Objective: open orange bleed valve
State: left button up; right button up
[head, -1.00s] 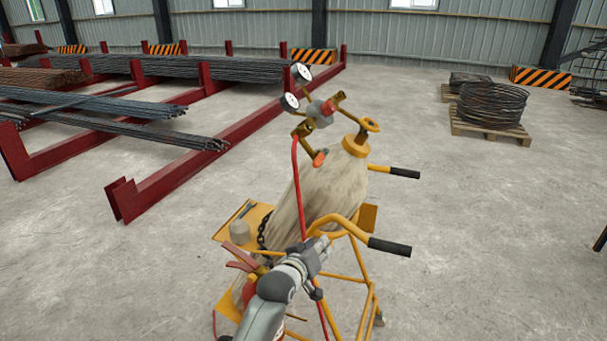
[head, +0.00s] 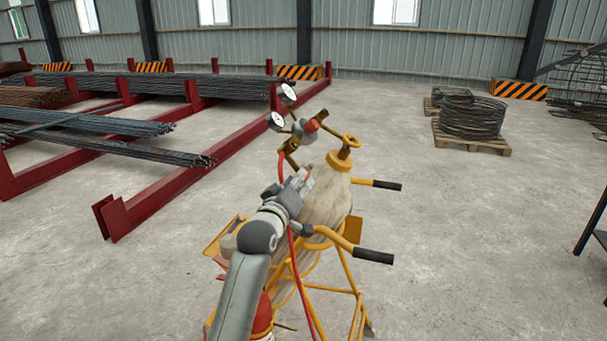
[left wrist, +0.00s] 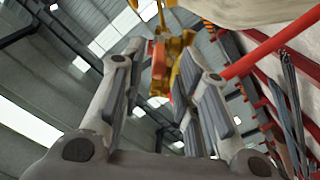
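The orange bleed valve handle (left wrist: 158,60) shows in the left wrist view, ahead and between the two fingers, on the brass fittings (left wrist: 185,75) of the regulator. The regulator (head: 305,128), with two round white gauges (head: 288,92), sits at the top of the pale cylinder (head: 326,197). My left gripper (head: 303,178) is just below the regulator, in front of the cylinder. Its fingers are apart, with nothing visibly gripped; whether they touch the handle cannot be told. My right gripper is out of view.
A red hose (head: 293,260) hangs from the regulator close to my left gripper. The yellow cart (head: 340,290) has black-gripped handles (head: 374,256) at right. Red racks (head: 165,170) with rebar stand at left. Wire coils on a pallet (head: 472,142) stand back right; the floor between is clear.

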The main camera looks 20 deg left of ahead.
pick_arm(q)
jog(key=shift+w+p, duration=0.4)
jog(key=shift+w, duration=1.75)
jog(key=shift+c, duration=0.2)
jog(key=shift+d, duration=0.1)
grip_shut()
